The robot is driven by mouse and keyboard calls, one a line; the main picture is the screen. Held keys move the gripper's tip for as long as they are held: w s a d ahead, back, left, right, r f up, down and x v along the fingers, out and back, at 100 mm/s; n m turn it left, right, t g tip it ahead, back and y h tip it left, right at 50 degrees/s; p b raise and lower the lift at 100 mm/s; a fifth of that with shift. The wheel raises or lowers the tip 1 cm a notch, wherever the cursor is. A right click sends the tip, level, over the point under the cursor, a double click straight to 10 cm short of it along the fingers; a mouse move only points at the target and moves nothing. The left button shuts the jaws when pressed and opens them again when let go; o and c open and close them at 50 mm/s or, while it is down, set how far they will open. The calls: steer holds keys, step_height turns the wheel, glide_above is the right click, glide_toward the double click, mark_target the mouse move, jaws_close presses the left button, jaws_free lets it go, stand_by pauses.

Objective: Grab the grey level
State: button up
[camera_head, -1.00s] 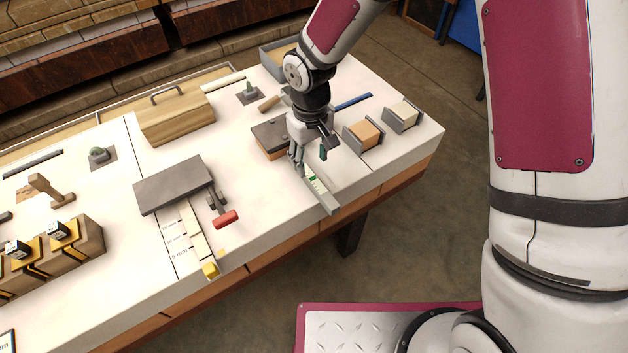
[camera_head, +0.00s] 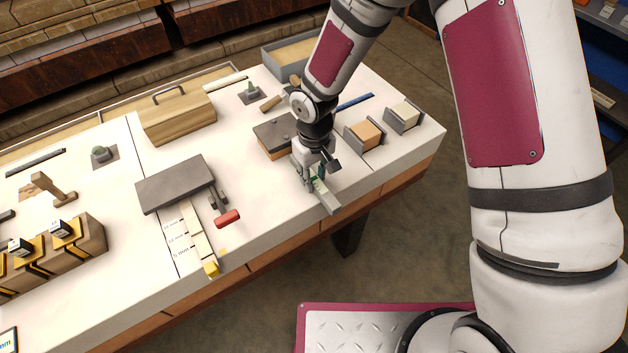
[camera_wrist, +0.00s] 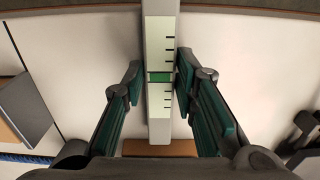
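The grey level (camera_head: 325,197) lies on the white tabletop near the front edge, at the right part of the table. It is a long grey bar with pale marked plates and a green window, and it also shows upright through the middle of the wrist view (camera_wrist: 160,105). My gripper (camera_head: 313,186) is down over the level. In the wrist view its green-padded fingers (camera_wrist: 159,85) stand on either side of the level, near the green window. The right finger looks close to the bar, and a gap shows at the left finger.
A dark plate on a wooden block (camera_head: 274,138) stands just behind my gripper. Two small holders with blocks (camera_head: 364,136) stand to the right. A red-handled hammer (camera_head: 227,217) and a dark grey slab (camera_head: 175,184) lie to the left. Tabletop between hammer and level is clear.

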jaws_close()
steer(key=shift+r, duration=0.1)
